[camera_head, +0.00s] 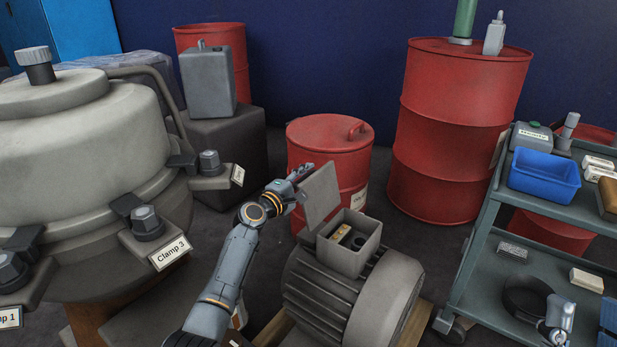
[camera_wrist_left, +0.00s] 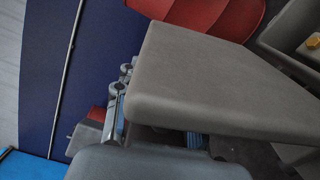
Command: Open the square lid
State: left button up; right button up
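The grey square lid (camera_head: 321,196) stands raised and tilted at the left side of the grey terminal box (camera_head: 362,262) on top of the motor. The box is uncovered, and a small yellowish part and dark parts show inside. My left gripper (camera_head: 291,180) is at the lid's upper left, on its outer side, touching or very close. In the left wrist view the lid (camera_wrist_left: 220,82) fills the middle and hides part of the fingers (camera_wrist_left: 118,98), so their opening is unclear. My right gripper (camera_head: 560,318) shows small at the lower right, in front of the cart.
The ribbed motor (camera_head: 390,300) sits below the box. A vessel with clamps (camera_head: 85,140) stands at the left. Red drums (camera_head: 330,140) stand behind, with a larger one (camera_head: 455,130) at the back right. A cart with a blue bin (camera_head: 543,174) stands at the right.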

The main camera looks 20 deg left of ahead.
pick_arm(q)
jog(key=s+a, duration=0.1)
jog(key=s, duration=0.5)
jog(key=shift+s+a, duration=0.15)
jog(key=shift+s, duration=0.1)
